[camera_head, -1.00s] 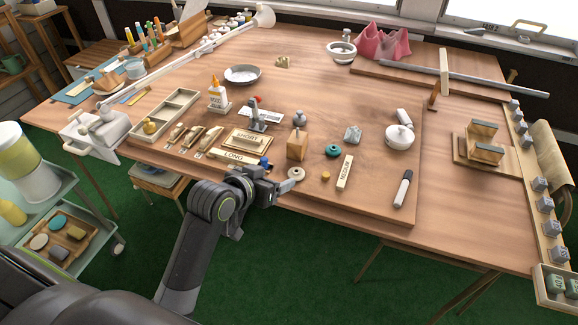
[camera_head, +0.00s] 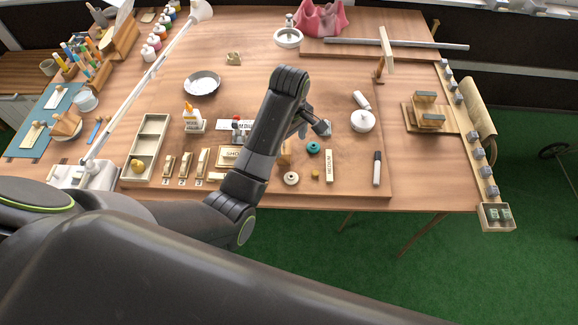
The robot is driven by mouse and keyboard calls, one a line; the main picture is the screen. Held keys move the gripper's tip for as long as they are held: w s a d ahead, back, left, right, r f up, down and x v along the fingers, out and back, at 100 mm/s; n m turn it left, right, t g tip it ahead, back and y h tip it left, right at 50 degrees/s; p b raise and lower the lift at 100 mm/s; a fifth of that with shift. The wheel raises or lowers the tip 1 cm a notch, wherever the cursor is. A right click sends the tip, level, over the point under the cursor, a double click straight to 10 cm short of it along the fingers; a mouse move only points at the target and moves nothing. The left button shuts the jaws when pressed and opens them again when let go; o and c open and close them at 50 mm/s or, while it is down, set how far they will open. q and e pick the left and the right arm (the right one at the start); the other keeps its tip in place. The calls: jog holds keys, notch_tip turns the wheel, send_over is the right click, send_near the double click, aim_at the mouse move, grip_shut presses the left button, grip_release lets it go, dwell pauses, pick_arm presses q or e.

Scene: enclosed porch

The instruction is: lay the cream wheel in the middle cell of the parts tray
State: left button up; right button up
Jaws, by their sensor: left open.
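The cream wheel (camera_head: 291,178) lies flat on the wooden board near its front edge, with a dark hole at its centre. The pale parts tray (camera_head: 165,132) lies at the board's left side. Its middle cell looks empty, and a small yellow knob-like piece (camera_head: 137,166) sits in its near cell. My right gripper is out of view.
My left arm hides part of the board's middle. A glue bottle (camera_head: 192,118) and white lidded pot (camera_head: 363,121) stand farther off.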

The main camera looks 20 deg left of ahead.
pick_arm(q)
jog(key=b, duration=0.4)
send_over(291, 174)
jog(key=s, duration=0.1)
notch_tip(291, 174, down, 5)
notch_tip(291, 174, down, 6)
jog(key=shift+d+p, duration=0.15)
jog(key=shift+p, duration=0.5)
jog(key=shift+w+f+p, duration=0.1)
jog(key=shift+f+p, duration=0.3)
jog(key=shift+f, duration=2.75)
jog(key=c, duration=1.1)
jog(key=shift+r, duration=0.1)
